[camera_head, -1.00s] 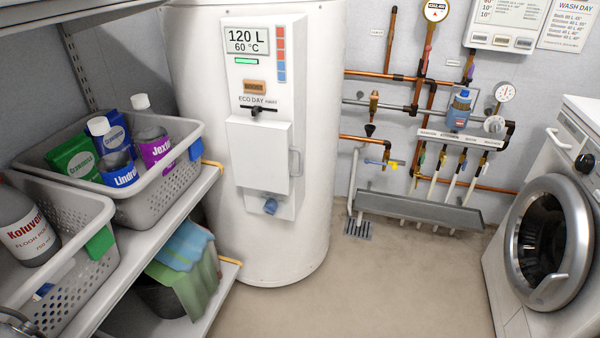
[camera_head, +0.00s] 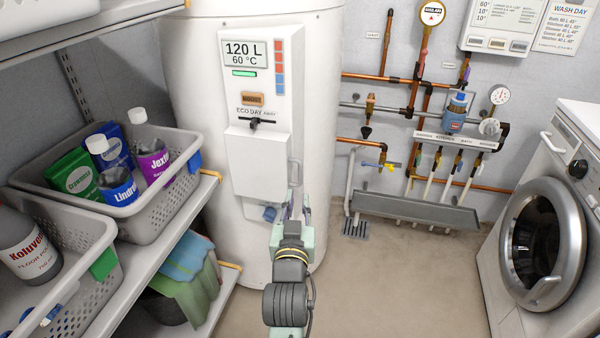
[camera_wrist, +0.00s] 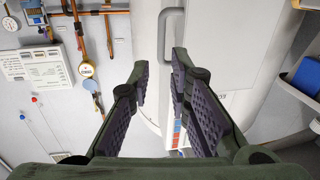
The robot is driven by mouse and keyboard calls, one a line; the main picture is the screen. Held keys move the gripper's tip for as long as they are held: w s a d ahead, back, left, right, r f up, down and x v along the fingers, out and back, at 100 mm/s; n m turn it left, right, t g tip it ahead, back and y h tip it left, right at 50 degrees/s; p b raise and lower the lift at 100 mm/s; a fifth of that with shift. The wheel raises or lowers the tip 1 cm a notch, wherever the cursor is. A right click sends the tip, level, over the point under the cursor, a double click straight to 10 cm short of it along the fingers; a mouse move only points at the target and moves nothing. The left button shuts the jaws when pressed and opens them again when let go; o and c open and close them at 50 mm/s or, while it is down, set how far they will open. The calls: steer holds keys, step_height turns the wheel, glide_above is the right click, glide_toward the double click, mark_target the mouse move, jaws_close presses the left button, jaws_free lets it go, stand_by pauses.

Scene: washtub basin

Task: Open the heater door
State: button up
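The white heater door (camera_head: 258,165) looks closed on the front of the white cylindrical heater (camera_head: 200,110). Its grey bar handle (camera_head: 297,172) runs vertically along the door's right edge. My gripper (camera_head: 294,208) is in front of the heater, just below the handle in the head view. In the wrist view, my gripper (camera_wrist: 160,70) has its two padded fingers spread apart with nothing between them. The handle (camera_wrist: 162,35) shows beyond the fingertips there, near the top. I see a gap between fingers and handle in the wrist view.
A shelf with grey baskets (camera_head: 170,215) stands close at left. Copper pipes (camera_head: 385,78) and a grey trough (camera_head: 415,211) are on the back wall. A washing machine (camera_head: 545,240) stands at right.

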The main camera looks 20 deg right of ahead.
mark_target(300, 173)
steer(key=p+x, duration=0.2)
steer(key=x, duration=0.8)
steer(key=shift+w, duration=0.2)
steer(key=shift+c, duration=0.2)
jaws_close()
